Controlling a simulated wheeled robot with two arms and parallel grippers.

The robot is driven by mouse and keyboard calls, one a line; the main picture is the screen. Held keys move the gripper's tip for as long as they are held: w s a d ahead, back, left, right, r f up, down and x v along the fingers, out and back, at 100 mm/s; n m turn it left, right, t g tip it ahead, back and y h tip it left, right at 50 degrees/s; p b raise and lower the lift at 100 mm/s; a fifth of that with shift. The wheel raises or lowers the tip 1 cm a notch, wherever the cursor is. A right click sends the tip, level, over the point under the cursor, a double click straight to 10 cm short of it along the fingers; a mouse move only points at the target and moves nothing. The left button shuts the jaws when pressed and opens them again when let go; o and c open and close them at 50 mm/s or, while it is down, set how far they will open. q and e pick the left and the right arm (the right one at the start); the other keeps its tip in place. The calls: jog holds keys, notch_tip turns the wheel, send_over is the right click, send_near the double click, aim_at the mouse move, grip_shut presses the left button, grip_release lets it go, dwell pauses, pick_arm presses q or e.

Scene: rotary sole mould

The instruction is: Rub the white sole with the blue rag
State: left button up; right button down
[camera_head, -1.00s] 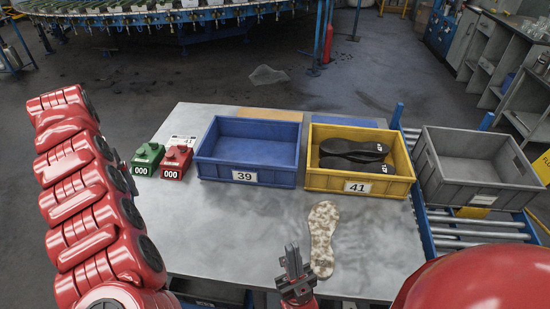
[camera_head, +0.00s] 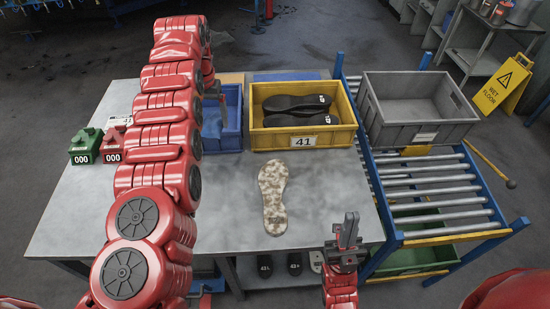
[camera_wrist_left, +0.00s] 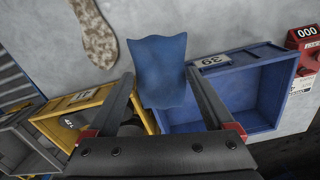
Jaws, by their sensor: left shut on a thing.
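The white sole (camera_head: 273,195), mottled with brown patches, lies flat on the grey table in front of the yellow crate; part of it also shows at the top of the wrist view (camera_wrist_left: 97,35). My left gripper (camera_head: 213,90) is over the blue crate, largely hidden by its own arm in the head view. In the wrist view my left gripper (camera_wrist_left: 160,78) is shut on the blue rag (camera_wrist_left: 163,58), which spreads beyond the fingertips, apart from the sole. My right gripper (camera_head: 346,232) is at the table's front right edge, with nothing visible in it; its finger gap is unclear.
The blue crate (camera_wrist_left: 240,95) stands at the table's back, beside the yellow crate (camera_head: 303,139) with black soles. Green (camera_head: 85,146) and red (camera_head: 111,144) counters sit at left. A grey crate (camera_head: 418,134) rests on the roller conveyor (camera_head: 440,190). Table around the sole is clear.

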aim_at(220, 120)
pick_arm(q)
jog(key=shift+w+d+f+m, duration=0.1)
jog(key=shift+d+f+m, duration=0.5)
jog(key=shift+d+f, duration=0.9)
jog(key=shift+d, duration=0.05)
jog(key=shift+d+f+m, duration=0.5)
jog(key=shift+d+f, duration=0.1)
jog(key=shift+d, duration=0.25)
jog(key=shift+f, duration=0.1)
jog(key=shift+d+f, duration=0.4)
jog(key=shift+f, duration=0.05)
